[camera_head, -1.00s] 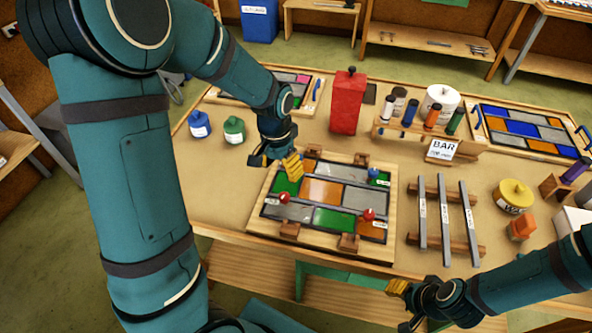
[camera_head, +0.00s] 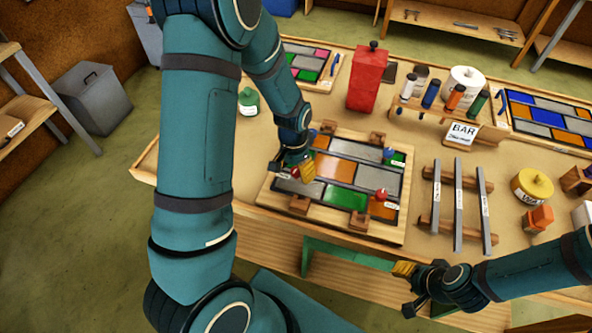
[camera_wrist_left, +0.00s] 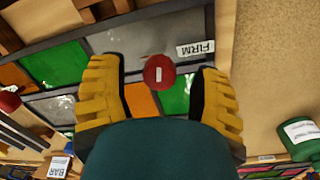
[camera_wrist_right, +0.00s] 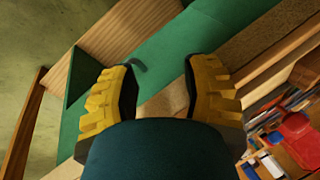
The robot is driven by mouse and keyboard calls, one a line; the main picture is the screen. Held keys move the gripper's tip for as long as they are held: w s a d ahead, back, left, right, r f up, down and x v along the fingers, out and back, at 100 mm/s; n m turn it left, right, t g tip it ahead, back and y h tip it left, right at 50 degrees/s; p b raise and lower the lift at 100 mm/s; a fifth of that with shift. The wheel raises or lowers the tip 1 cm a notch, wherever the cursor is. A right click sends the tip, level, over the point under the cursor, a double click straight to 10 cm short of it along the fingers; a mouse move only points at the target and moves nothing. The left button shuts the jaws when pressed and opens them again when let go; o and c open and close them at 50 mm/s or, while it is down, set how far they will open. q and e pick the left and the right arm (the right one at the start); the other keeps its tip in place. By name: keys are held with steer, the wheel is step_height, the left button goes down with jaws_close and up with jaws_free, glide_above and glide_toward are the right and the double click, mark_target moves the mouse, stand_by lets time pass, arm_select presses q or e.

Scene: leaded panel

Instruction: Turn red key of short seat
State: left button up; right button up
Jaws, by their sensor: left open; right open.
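The leaded panel (camera_head: 330,190) lies in a wooden frame on the bench. A red key (camera_wrist_left: 158,72) on its left part has a label reading FIRM beside it in the left wrist view. My left gripper (camera_head: 301,170) is open over this key, with the red knob between its spread fingers and no clear contact. A second red key (camera_head: 381,195) sits at the panel's front right; its label is too small to read. A blue key (camera_head: 388,155) is at the back right. My right gripper (camera_head: 405,288) is open and empty off the bench's front edge.
Three grey bars (camera_head: 458,205) lie on wooden supports right of the panel. A red canister (camera_head: 367,80) stands behind the panel, with a bottle rack (camera_head: 440,112) beside it. A green bottle (camera_head: 248,100) is at the back left. The bench's left front is clear.

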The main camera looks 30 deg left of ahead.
arm_select(q)
steer(key=shift+f, duration=0.3)
jaws_close()
steer(key=shift+n, duration=0.4)
